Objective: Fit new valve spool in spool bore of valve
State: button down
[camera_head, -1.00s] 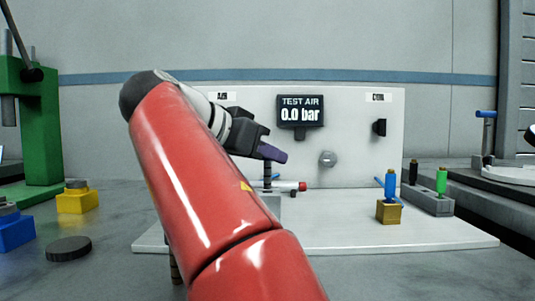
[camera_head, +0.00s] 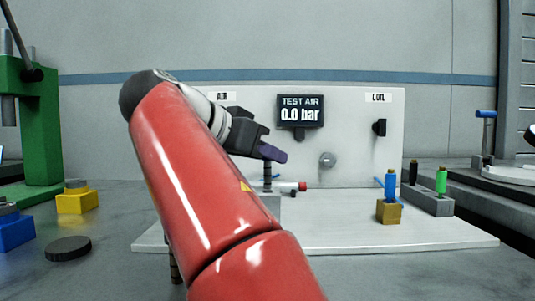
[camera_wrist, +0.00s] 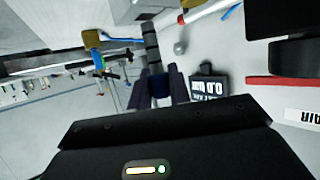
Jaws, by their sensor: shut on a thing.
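My gripper (camera_head: 273,153) is shut on the new valve spool (camera_wrist: 151,48), a dark, banded, slim rod between the purple fingers in the wrist view. In the head view the spool (camera_head: 267,174) hangs upright below the fingers. Its lower end is at or just above a grey block (camera_head: 272,201), which looks like the valve and is mostly hidden behind my red arm. In the wrist view the spool's far end meets a pale block (camera_wrist: 128,10). I cannot tell whether the tip is inside the bore, and the bore itself is hidden.
A white panel with a display (camera_head: 300,111) reading 0.0 bar stands behind. A red-and-white cylinder (camera_head: 297,186) lies near the block. A brass block (camera_head: 388,212) with a blue part stands right, beside a grey rack (camera_head: 428,201). A dark disc (camera_head: 68,249) lies left.

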jog(key=shift+f+b, duration=1.5)
jog(key=shift+b, duration=0.1)
jog(key=c, duration=1.2)
grip_release()
jog(key=shift+c, duration=0.2)
